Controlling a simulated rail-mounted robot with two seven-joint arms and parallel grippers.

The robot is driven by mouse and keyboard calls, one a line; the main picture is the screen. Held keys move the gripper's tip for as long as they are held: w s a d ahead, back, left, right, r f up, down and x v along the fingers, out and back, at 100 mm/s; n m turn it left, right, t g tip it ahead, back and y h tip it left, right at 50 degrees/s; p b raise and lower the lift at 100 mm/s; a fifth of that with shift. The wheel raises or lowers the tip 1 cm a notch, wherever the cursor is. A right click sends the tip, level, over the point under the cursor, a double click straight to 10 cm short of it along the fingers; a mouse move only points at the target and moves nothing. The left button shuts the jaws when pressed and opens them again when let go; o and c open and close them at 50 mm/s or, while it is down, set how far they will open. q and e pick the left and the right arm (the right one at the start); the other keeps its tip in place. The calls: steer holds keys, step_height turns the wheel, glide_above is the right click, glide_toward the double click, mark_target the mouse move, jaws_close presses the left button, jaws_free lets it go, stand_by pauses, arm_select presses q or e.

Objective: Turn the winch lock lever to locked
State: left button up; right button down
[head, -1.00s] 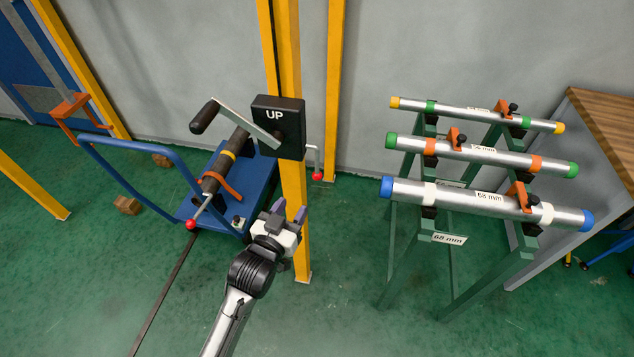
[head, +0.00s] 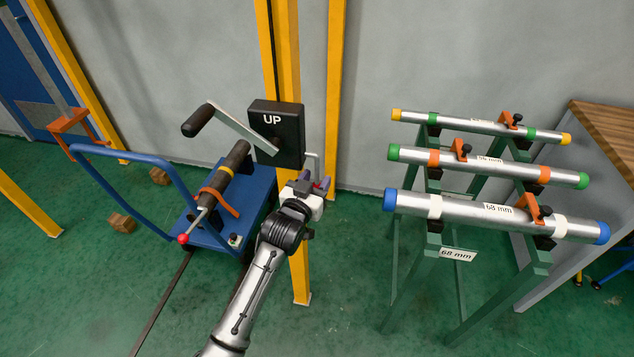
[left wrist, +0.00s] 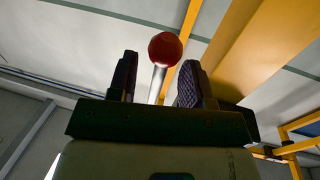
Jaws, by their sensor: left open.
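The winch is a black box marked UP (head: 276,134) on a yellow post, with a crank whose black grip (head: 198,121) points up and left. The winch lock lever (head: 314,160) is a grey bent rod at the box's lower right, hanging down. Its red ball knob is mostly hidden by the gripper in the head view. In the left wrist view the red ball (left wrist: 166,48) shows between the fingertips, with its rod running down between the fingers. My left gripper (head: 309,186) is open around the lever's end; contact cannot be told. My right gripper is out of view.
A blue cart (head: 228,236) carrying a dark bar with a red-knobbed rod (head: 184,239) stands left of the post. Green stands (head: 449,287) hold several pipes at the right. The yellow post (head: 300,270) stands close beside my left arm.

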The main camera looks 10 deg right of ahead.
arm_select(q)
steer(key=shift+w+d, duration=0.3)
steer(key=shift+w, duration=0.1)
jaws_close()
steer(key=shift+f, duration=0.15)
